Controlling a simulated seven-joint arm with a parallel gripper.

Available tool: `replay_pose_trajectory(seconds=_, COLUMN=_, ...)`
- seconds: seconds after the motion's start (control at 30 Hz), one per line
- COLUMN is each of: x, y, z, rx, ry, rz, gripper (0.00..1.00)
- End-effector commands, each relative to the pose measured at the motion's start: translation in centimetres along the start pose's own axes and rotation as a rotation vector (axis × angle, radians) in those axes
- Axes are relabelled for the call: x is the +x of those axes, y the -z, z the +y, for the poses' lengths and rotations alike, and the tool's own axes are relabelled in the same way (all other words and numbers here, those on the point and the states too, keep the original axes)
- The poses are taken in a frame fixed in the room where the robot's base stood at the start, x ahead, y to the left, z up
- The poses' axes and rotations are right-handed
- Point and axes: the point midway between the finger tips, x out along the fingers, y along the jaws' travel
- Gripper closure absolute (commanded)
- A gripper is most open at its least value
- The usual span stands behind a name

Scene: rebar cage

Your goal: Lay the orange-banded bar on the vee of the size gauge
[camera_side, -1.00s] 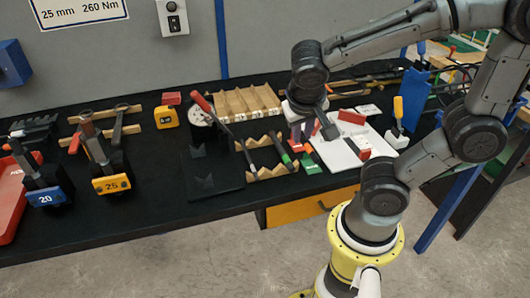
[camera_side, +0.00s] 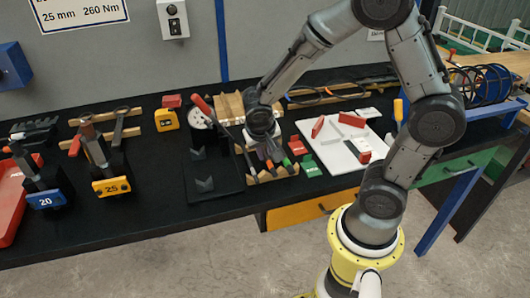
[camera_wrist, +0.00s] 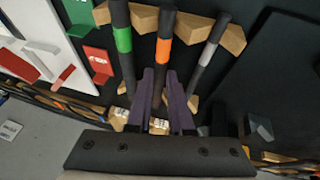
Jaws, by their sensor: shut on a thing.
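The orange-banded bar (camera_wrist: 163,54) lies between a green-banded bar (camera_wrist: 123,40) and a pale-banded bar (camera_wrist: 211,50). All three lie across a notched wooden rack (camera_wrist: 232,40). My gripper (camera_wrist: 161,76) has its purple fingers on both sides of the orange-banded bar and is shut on it, just beyond the orange band. The bar still appears to lie in the rack. In the side view my gripper (camera_side: 263,148) is low over the rack. The size gauge seems to be the dark plate with vee blocks (camera_side: 204,185) and a white dial (camera_side: 200,112), left of the rack.
A white board (camera_side: 335,150) with red blocks lies right of the rack. Green and red cards (camera_side: 312,169) lie between them. A red-handled tool (camera_side: 203,107) rises by the dial.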

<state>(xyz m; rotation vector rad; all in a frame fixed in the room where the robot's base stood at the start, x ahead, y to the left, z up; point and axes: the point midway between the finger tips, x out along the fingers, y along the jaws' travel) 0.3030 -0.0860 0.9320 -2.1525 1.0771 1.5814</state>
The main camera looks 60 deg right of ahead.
Motion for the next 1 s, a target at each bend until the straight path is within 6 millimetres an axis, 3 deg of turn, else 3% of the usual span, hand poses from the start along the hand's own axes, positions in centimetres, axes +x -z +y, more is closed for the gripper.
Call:
replay_pose_trajectory(seconds=0.47, x=0.63, y=-0.23, z=-0.19, rx=0.000, ry=0.001, rz=0.002, gripper=1.00)
replay_pose_trajectory(seconds=0.5, x=0.68, y=-0.27, z=-0.19, rx=0.001, ry=0.001, rz=0.001, gripper=0.77)
replay_pose_trajectory(seconds=0.63, x=0.66, y=-0.26, z=-0.18, rx=0.000, ry=0.001, rz=0.001, gripper=0.54)
replay_pose_trajectory(seconds=1.0, x=0.64, y=-0.28, z=-0.16, rx=0.000, ry=0.001, rz=0.000, gripper=0.51)
